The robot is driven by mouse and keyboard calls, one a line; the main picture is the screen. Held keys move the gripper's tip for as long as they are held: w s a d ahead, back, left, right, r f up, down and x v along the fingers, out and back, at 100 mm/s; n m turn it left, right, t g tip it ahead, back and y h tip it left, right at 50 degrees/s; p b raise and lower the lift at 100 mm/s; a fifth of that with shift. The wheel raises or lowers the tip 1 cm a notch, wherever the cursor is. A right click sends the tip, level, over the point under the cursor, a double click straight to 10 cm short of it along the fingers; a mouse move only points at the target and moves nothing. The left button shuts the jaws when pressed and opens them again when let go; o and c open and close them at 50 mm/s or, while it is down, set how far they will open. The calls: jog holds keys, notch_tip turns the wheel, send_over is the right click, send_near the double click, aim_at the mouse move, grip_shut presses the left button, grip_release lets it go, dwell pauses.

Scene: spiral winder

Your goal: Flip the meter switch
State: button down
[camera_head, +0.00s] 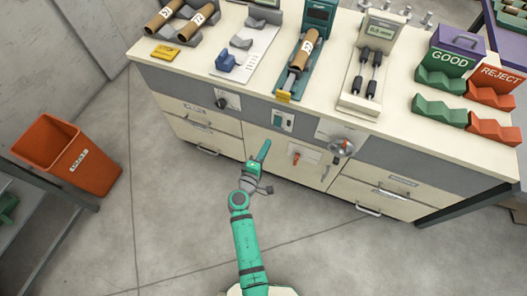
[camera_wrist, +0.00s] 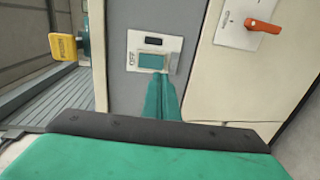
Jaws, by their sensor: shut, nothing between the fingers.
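A small switch plate (camera_wrist: 134,41) is on the grey front strip of the bench in the wrist view. It has a dark window at the top, a teal rocker (camera_wrist: 152,61) below it and the letters OFF at its left side. In the head view the switch (camera_head: 283,121) is just below the bench top's front edge. My gripper (camera_head: 264,148) is shut and empty, below and left of the switch in the head view. In the wrist view its teal fingers (camera_wrist: 163,98) reach the plate's lower edge and cover part of it. I cannot tell whether they touch.
A red-handled switch (camera_head: 296,158) and a round knob (camera_head: 343,147) are to the right on the bench front. A black knob (camera_head: 228,99) is to the left. A gauge (camera_head: 383,28) with two black-handled probes stands on top. An orange bin (camera_head: 68,153) stands on the clear floor.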

jog(key=x, duration=0.8)
jog(key=shift+w+d, duration=0.1)
jog(key=shift+w, duration=0.3)
jog(key=shift+w+f, duration=0.1)
jog(key=shift+w, duration=0.1)
jog(key=shift+s, duration=0.1)
send_near(277, 125)
jog(key=s+a+f, duration=0.2)
jog(key=s+f, duration=0.1)
jog(key=s, duration=0.4)
jog(key=shift+w+a, duration=0.1)
